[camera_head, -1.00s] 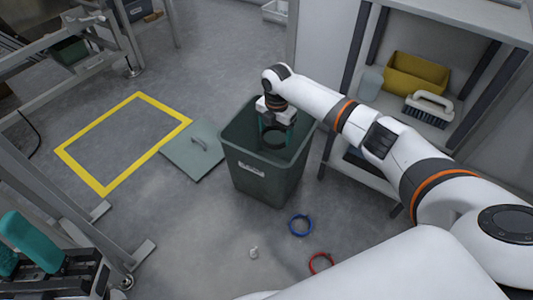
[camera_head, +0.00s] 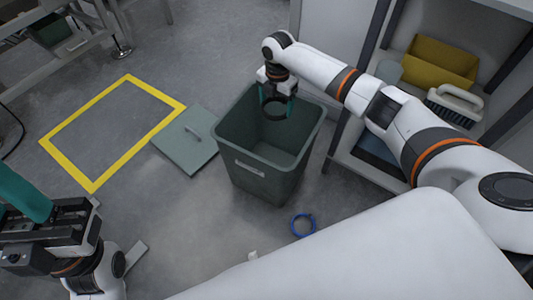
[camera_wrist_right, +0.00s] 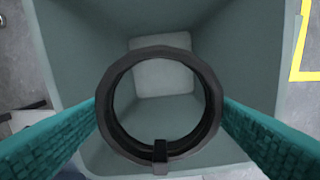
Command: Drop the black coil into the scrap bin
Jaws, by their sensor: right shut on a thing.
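My right gripper (camera_head: 277,106) is shut on the black coil (camera_wrist_right: 105,103), holding it over the open top of the scrap bin (camera_head: 262,182). In the right wrist view, the coil is a black ring with a small tab at the bottom, between two teal fingers. The bin's inner walls and floor show around and through the ring; no other thing is visible in it. My left gripper (camera_head: 22,200) shows partly at the lower left, with teal on a dark body; its tips are unclear.
A flat green lid (camera_head: 187,146) with a handle lies left of the bin, beside a yellow floor outline (camera_head: 150,130). A blue ring (camera_head: 303,225) lies on the floor in front. A shelf at right holds a yellow bin (camera_head: 438,66) and a brush (camera_head: 456,104).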

